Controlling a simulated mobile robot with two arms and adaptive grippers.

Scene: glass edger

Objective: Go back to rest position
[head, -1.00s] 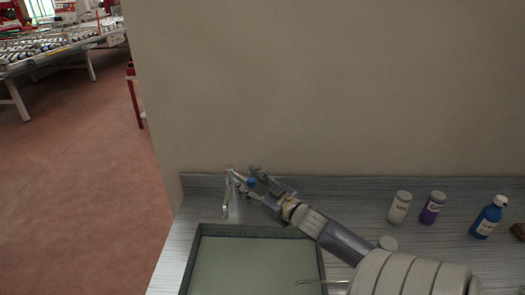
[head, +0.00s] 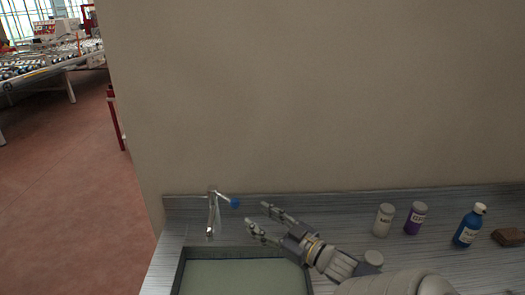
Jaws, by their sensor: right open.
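My right gripper (head: 257,217) is open and empty above the counter, just right of the faucet. Its two fingers point left toward the faucet and are apart from it. The faucet (head: 213,215) is metal with a blue-tipped handle (head: 234,202), and stands behind the sink. My right arm comes in from the lower right. My left gripper is not in view.
The sink (head: 180,272) is in front of the faucet, with a pale surface inside. A white bottle (head: 383,220), a purple bottle (head: 415,218), a blue bottle (head: 469,226) and a brown block (head: 508,238) stand on the counter (head: 340,205). A wall rises behind.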

